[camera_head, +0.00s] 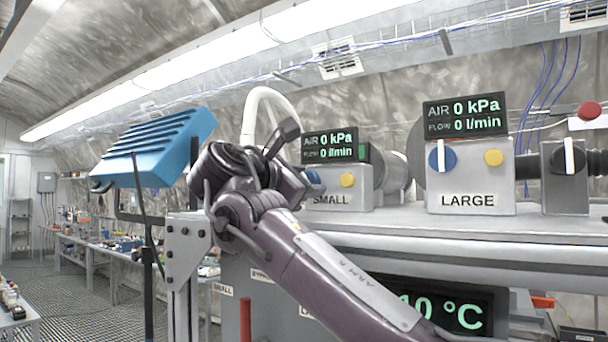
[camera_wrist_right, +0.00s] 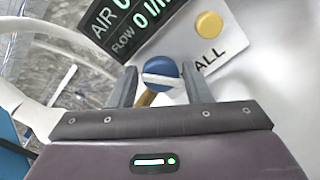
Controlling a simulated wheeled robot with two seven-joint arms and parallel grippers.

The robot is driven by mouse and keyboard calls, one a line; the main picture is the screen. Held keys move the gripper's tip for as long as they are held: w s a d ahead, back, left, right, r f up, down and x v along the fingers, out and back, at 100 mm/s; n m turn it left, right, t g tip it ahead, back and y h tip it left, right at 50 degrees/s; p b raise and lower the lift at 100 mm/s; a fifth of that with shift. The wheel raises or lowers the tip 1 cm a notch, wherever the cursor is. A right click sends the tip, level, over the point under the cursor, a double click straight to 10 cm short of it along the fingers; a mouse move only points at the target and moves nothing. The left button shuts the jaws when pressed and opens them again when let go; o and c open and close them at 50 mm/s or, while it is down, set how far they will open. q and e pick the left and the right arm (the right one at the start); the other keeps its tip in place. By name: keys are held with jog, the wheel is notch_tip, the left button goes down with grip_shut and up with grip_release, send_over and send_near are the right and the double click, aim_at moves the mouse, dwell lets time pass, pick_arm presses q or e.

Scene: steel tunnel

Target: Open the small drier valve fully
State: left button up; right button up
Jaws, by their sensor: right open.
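The small drier unit is a grey box (camera_head: 345,200) labelled SMALL with a yellow button (camera_head: 347,180). Its display (camera_head: 330,147) reads 0 kPa and 0 l/min. Its valve is a blue knob with a white bar handle (camera_wrist_right: 162,79); in the head view the knob is mostly hidden behind my right gripper (camera_head: 303,172). In the right wrist view, my right gripper (camera_wrist_right: 160,88) is open, with one finger on each side of the knob. The bar runs nearly from finger to finger; I cannot tell whether they touch. My left gripper is not in view.
The large unit (camera_head: 470,185) stands to the right, with a blue valve, white handle upright, and display (camera_head: 465,114) at 0. A black valve (camera_head: 568,160) is further right. A white hose (camera_head: 262,100) rises behind my right arm. A blue ridged box (camera_head: 155,150) is on the left.

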jog(key=shift+w, duration=0.1)
jog(key=shift+c, duration=1)
jog(key=shift+d, duration=0.1)
jog(key=c, duration=0.5)
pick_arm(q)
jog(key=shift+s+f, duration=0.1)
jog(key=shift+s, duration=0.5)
pick_arm(e)
jog(key=shift+n, duration=1.6)
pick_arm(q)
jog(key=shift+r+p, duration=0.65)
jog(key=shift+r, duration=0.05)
pick_arm(e)
jog(key=shift+r+n, duration=0.1)
jog(key=shift+n, duration=1.7)
